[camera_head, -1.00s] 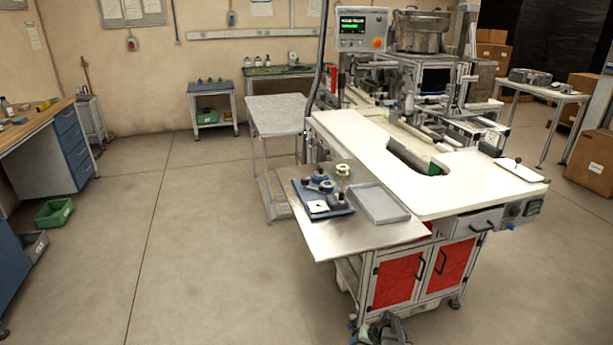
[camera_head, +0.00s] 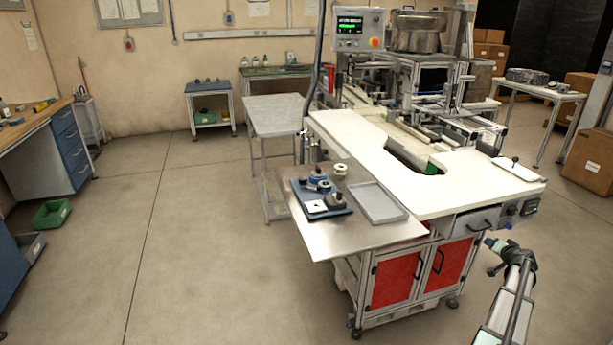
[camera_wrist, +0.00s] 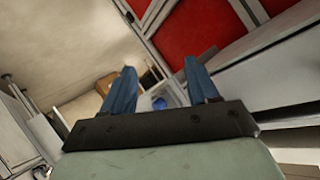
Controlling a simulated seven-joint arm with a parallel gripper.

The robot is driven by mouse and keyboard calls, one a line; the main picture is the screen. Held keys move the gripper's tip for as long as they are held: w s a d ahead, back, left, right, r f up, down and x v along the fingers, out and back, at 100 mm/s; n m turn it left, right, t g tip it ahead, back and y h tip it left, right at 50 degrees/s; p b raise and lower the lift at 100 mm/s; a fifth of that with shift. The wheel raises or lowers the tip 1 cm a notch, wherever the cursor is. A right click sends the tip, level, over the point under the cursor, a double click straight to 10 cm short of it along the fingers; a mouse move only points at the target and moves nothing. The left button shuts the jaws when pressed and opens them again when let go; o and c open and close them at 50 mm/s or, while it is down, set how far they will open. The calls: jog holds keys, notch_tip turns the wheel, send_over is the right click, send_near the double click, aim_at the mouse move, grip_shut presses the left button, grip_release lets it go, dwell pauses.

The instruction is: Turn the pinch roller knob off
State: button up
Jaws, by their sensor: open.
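A small blue tape-reel device (camera_head: 331,211) with dark knobs and a white square on it sits on the steel side shelf (camera_head: 320,240) of the workbench. The knobs are too small to tell which is the pinch roller knob or how it is turned. My gripper (camera_head: 490,256) is at the lower right, in front of the bench's drawer and red doors, well away from the device. In the wrist view my gripper (camera_wrist: 158,90) shows two blue fingers spread apart with nothing between them. The device is not visible in the wrist view.
A grey empty tray (camera_head: 378,203) lies right of the device, and a pale spool (camera_head: 341,169) stands behind it. A drawer (camera_head: 470,222) and red doors (camera_head: 397,280) are near my gripper. The floor (camera_head: 210,270) left of the bench is clear.

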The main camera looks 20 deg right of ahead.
jog(key=w+d+r+n+t+h, duration=0.1)
jog(key=d+r, duration=0.3)
jog(key=r, duration=0.7)
jog(key=w+d+r+n+t+h, duration=0.1)
jog(key=w+d+r, duration=0.15)
jog(key=r, duration=0.75)
jog(key=w+a+r+n+y, duration=0.1)
jog(key=w+a, duration=0.3)
jog(key=a, duration=0.1)
jog(key=w+a+r+n+y, duration=0.2)
jog(key=w+a, duration=0.3)
jog(key=w+a+r+n+y, duration=0.1)
jog(key=w+a+n, duration=0.1)
jog(key=w+a, duration=0.2)
jog(key=shift+w+a+r+y, duration=0.15)
jog(key=shift+w+a+y, duration=0.25)
jog(key=shift+a, duration=0.15)
jog(key=w+a+r+n+g+y, duration=0.1)
jog(key=w+a+n+y, duration=0.1)
jog(key=w+a, duration=0.35)
jog(key=w+a+r+n+g+y, duration=0.1)
jog(key=w+a+r+n, duration=0.1)
jog(key=a, duration=0.7)
jog(key=n+g+y, duration=0.3)
jog(key=n+g, duration=0.5)
jog(key=n, duration=0.1)
send_near(303, 178)
jog(key=x, duration=0.8)
jog(key=shift+w+f, duration=0.15)
jog(key=shift+f, duration=0.1)
